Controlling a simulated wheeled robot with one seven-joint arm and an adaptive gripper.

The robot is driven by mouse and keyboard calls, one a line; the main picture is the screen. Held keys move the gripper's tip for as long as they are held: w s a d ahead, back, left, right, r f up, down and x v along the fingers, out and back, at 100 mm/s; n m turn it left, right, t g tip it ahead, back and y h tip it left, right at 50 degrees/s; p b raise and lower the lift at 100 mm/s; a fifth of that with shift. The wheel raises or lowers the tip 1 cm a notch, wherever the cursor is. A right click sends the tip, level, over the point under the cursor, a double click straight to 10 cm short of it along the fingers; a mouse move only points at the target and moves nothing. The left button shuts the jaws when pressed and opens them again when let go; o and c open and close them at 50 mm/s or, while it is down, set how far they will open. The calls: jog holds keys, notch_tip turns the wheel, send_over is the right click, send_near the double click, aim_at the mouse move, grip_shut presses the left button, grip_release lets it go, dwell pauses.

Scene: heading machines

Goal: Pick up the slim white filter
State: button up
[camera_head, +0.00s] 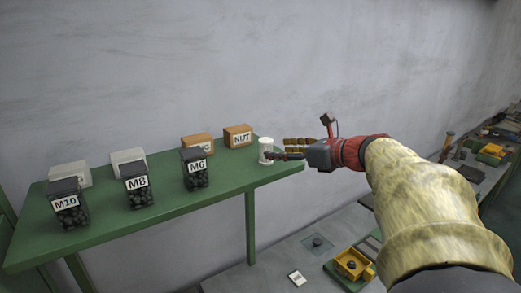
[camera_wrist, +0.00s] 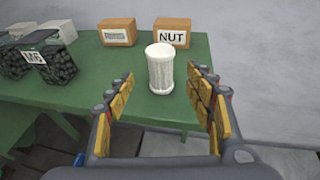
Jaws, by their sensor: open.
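The slim white filter (camera_head: 266,151) is a small ribbed white cylinder standing upright near the right end of the green table (camera_head: 150,210). In the wrist view the filter (camera_wrist: 160,70) stands ahead of my gripper (camera_wrist: 163,85), centred between its two fingers. My gripper (camera_head: 287,149) is open, with yellow-brown padded fingers, and reaches in from the right at the filter's side. I see a gap on both sides of the filter in the wrist view. The fingers look apart from it, and nothing is held.
Behind the filter stand an orange NUT box (camera_head: 238,136) and another orange box (camera_head: 197,144). Dark bins marked M6 (camera_head: 196,170), M8 (camera_head: 137,185) and M10 (camera_head: 68,204) stand left, with pale boxes (camera_head: 128,161) behind. A grey wall closes the back. The table's right edge is close to the filter.

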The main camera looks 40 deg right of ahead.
aim_at(271, 150)
jog(key=p+x, duration=0.1)
jog(key=x, duration=0.6)
jog(key=shift+d+r, duration=0.1)
jog(key=shift+c, duration=0.5)
jog(key=c, duration=1.1)
jog(key=shift+c, duration=0.3)
